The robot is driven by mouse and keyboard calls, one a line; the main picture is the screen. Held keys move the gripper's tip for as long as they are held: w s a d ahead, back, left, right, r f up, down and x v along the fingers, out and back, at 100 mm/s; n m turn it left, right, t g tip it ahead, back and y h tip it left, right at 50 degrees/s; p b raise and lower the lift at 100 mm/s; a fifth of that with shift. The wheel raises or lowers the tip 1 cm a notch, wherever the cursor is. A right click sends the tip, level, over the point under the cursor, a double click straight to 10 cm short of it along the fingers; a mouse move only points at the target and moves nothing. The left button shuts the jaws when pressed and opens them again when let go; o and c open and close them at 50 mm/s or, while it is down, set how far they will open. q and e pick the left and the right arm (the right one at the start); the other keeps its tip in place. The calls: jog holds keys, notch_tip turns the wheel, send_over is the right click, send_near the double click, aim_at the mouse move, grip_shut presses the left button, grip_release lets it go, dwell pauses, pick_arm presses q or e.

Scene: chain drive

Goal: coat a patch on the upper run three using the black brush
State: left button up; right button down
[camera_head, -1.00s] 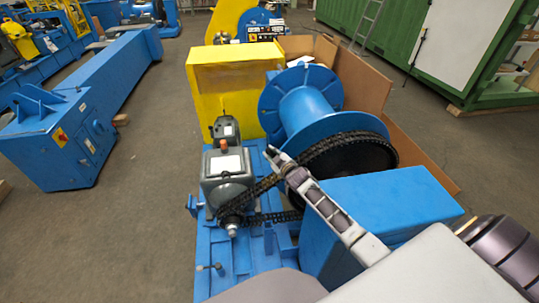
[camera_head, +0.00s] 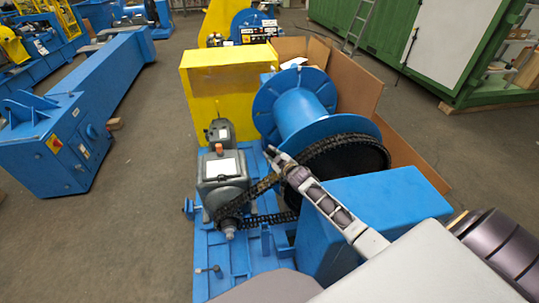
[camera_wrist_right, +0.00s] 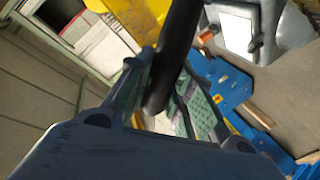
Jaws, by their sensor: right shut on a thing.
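The black chain (camera_head: 262,187) runs from a small sprocket at the gearbox up to a large dark wheel beside the blue drum. Its upper run slopes up to the right, and part of it is hidden behind my right gripper (camera_head: 275,157). That gripper reaches in from the lower right, with its tip over or close to the upper run; I cannot tell whether it touches. In the right wrist view the gripper (camera_wrist_right: 165,100) is shut on the dark handle of the black brush (camera_wrist_right: 178,50). The bristles are not clear in either view. My left gripper is not in view.
A grey gearbox (camera_head: 222,175) stands left of the chain on a blue base frame (camera_head: 220,255). A blue box (camera_head: 370,215) lies under my right arm. The blue drum (camera_head: 305,115), a yellow housing (camera_head: 210,90) and brown boards (camera_head: 360,75) stand behind. Open floor lies to the left.

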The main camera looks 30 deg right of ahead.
jog(key=shift+d+r, duration=0.25)
jog(key=shift+p, duration=0.35)
jog(key=shift+a+f, duration=0.1)
dwell(0.3)
jog(key=shift+w+a+f+b, duration=0.15)
jog(key=shift+a+f+b, duration=0.3)
jog(key=shift+a+f, duration=0.15)
jog(key=shift+w+a+f+b, duration=0.15)
jog(key=shift+a+f+b, duration=0.25)
jog(key=shift+a+f, duration=0.15)
jog(key=shift+a, duration=0.15)
jog(key=shift+w+a+f+b, duration=0.2)
jog(key=shift+a+f+b, duration=0.25)
jog(key=shift+a, duration=0.2)
jog(key=shift+w+a+f+b, duration=0.2)
jog(key=shift+a+f+b, duration=0.15)
jog(key=shift+a+f, duration=0.2)
jog(key=shift+r, duration=0.1)
jog(key=shift+a, duration=0.1)
